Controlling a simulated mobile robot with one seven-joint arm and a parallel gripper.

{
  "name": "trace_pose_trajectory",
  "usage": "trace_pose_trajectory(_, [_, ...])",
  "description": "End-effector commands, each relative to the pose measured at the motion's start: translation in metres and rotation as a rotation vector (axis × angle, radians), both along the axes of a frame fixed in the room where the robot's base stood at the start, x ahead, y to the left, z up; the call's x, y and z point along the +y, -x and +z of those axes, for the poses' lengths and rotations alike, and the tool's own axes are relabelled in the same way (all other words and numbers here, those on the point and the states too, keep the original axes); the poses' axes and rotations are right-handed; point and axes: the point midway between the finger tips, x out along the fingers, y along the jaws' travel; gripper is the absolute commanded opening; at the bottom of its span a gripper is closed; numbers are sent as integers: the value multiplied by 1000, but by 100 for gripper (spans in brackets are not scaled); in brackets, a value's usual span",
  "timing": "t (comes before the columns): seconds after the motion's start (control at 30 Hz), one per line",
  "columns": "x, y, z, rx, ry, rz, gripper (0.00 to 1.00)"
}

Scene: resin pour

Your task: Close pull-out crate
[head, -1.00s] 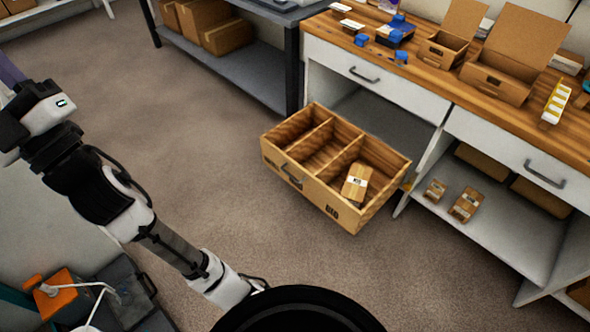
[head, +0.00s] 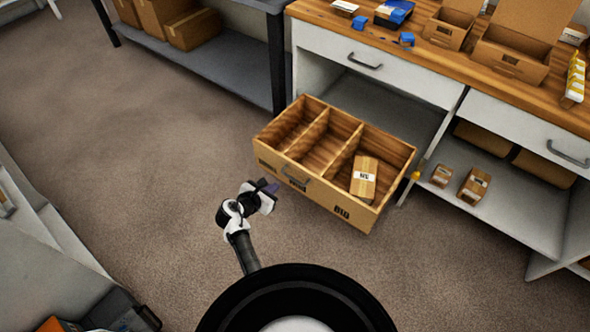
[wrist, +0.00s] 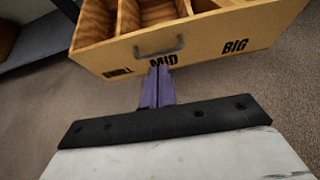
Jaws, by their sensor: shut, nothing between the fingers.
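The wooden pull-out crate (head: 330,198) stands pulled out from under the workbench in the head view. It has three compartments, and a small labelled box (head: 364,178) lies in the right one. A grey handle (head: 293,176) is on its front. The wrist view shows the crate front (wrist: 205,50) with the handle (wrist: 160,50) and the words MID and BIG; a third word at the left is hard to read. My gripper (head: 272,186) is in front of the crate, left of and near the handle. Its purple fingers (wrist: 158,72) are shut and empty, pointing at the front just below the handle.
The workbench (head: 425,62) has drawers and an open lower shelf (head: 505,205) with small boxes (head: 473,185) right of the crate. A dark shelf unit (head: 225,70) with cartons stands at the back left. The floor (head: 150,170) left of the crate is clear.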

Motion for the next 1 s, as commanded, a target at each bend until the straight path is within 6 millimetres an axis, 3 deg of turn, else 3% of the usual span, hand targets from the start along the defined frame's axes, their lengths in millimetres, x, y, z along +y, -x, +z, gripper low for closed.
trace_pose_trajectory(0.17, [-13, -3, -12, 26, 35, -7, 0])
trace_pose_trajectory(0.63, [-59, -69, -58, 22, 28, -6, 0])
trace_pose_trajectory(0.8, [-73, -90, -55, 19, 28, -6, 0])
trace_pose_trajectory(1.0, [-80, -99, -55, 20, 27, -5, 0])
